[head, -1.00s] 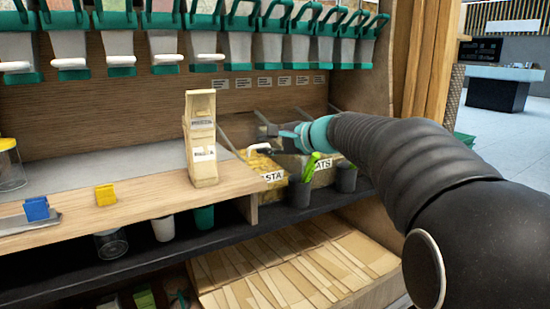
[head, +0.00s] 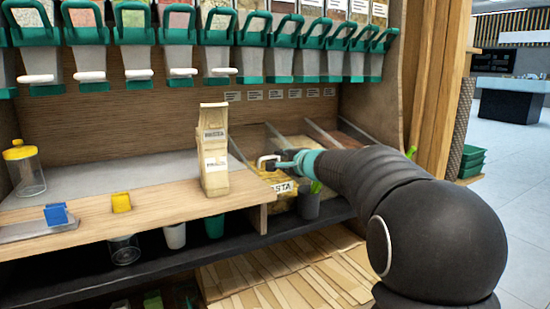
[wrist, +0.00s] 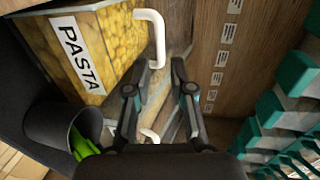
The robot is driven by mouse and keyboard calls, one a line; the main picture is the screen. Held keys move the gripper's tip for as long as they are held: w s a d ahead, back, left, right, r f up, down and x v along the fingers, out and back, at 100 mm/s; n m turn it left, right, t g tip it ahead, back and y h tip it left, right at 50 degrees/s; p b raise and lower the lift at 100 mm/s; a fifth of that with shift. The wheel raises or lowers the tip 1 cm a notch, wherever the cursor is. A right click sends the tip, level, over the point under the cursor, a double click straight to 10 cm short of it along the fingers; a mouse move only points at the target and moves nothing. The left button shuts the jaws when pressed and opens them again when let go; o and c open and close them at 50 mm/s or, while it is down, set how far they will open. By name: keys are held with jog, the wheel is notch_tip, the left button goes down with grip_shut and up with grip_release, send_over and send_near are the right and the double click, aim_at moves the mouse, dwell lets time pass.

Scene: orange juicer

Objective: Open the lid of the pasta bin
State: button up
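The pasta bin (wrist: 84,62) is a clear-sided bin of yellow pasta with a white PASTA label; it also shows in the head view (head: 285,199), partly hidden by my arm. Its lid looks down. The white lid handle (wrist: 157,38) reaches from above toward my gripper in the wrist view, and shows in the head view (head: 260,162) just left of my gripper. My gripper (wrist: 163,64) is open.
A grey cup with green tongs (wrist: 70,135) stands in front of the bin. Another white handle (wrist: 150,135) is behind the fingers. Green-handled dispensers (head: 252,45) hang above.

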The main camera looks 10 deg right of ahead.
aim_at(272, 157)
jog(key=shift+p+x, duration=0.35)
jog(key=shift+x, duration=2.6)
grip_shut()
